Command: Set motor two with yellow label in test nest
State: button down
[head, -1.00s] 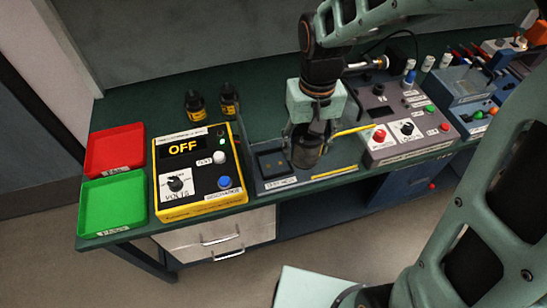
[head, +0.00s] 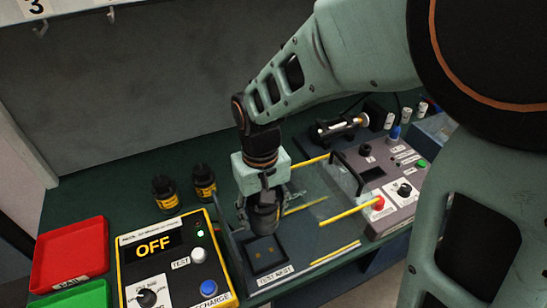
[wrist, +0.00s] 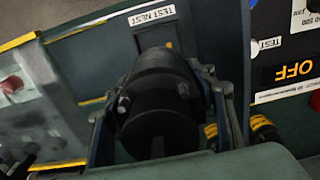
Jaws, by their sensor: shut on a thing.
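My gripper (head: 263,212) is shut on a dark cylindrical motor (head: 266,222), which hangs upright at the back edge of the test nest's square pocket. In the wrist view the motor (wrist: 158,105) sits between the two fingers. No label shows on its visible side. The test nest (head: 272,282) has its label on the front edge, and its pocket is partly hidden behind the motor. It also shows in the wrist view, where its label (wrist: 152,14) is beyond the motor. I cannot tell whether the motor touches the nest.
Two black motors with yellow labels (head: 165,193) (head: 204,183) stand at the back left. A yellow tester reading OFF (head: 215,272) is close left of the nest. Red (head: 70,255) and green (head: 75,298) trays lie further left. A grey control panel (head: 385,190) stands to the right.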

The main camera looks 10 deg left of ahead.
aim_at(263, 221)
notch_tip(263, 221, down, 4)
jog(key=shift+w+a+f+b, duration=0.15)
jog(key=shift+f+b, duration=0.1)
jog(key=shift+b, duration=0.5)
jog(key=shift+f, duration=4.8)
jog(key=shift+f, duration=0.15)
jog(key=c, duration=0.9)
grip_release()
jog(key=shift+o, duration=0.2)
notch_tip(263, 221, up, 11)
jog(key=shift+f, duration=0.1)
jog(key=shift+r, duration=0.7)
